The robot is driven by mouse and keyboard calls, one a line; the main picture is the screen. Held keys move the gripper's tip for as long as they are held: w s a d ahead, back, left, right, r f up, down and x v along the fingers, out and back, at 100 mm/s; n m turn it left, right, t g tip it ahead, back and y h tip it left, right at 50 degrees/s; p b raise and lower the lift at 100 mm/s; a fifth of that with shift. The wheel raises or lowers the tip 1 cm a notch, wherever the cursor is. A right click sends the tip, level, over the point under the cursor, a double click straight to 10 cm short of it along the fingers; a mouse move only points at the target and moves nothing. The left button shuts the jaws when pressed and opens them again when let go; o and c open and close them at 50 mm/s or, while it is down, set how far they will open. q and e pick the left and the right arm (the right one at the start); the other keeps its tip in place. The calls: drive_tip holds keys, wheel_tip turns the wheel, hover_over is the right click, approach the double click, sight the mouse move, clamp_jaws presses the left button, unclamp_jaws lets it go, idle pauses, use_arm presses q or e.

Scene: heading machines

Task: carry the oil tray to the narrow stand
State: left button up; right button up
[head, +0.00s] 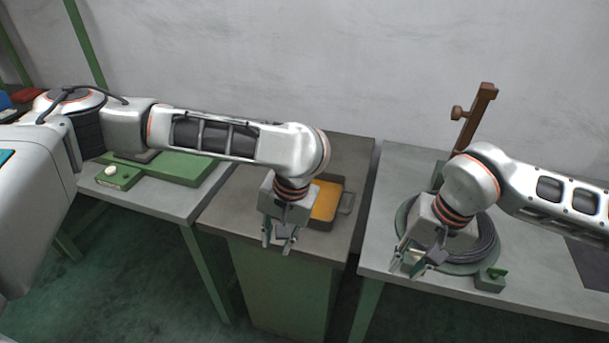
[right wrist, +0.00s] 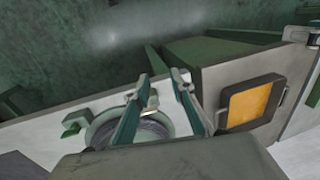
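The oil tray (head: 338,204) is a dark shallow pan with orange-yellow oil and a handle on its right side. It sits on the grey top of the narrow stand (head: 240,203), which has a green body, between two tables. My left gripper (head: 277,246) points down over the stand's front edge, left of and in front of the tray. It looks open and empty, and hides the tray's left part. My right gripper (head: 408,270) is open and empty over the right table; the right wrist view shows its fingers apart (right wrist: 162,76) and the tray (right wrist: 224,110) off to their right.
The right table (head: 390,180) carries a round pan (head: 490,262) with a dark coil, a small green block (head: 490,281) and a brown post (head: 476,118). A gap separates stand and right table.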

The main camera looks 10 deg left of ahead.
wheel_tip(320, 180, up, 12)
drive_tip(key=d, duration=0.1)
drive_tip(key=shift+s+d+f, duration=0.15)
drive_tip(key=shift+d+f, duration=0.05)
drive_tip(key=shift+d, duration=0.15)
idle(0.4)
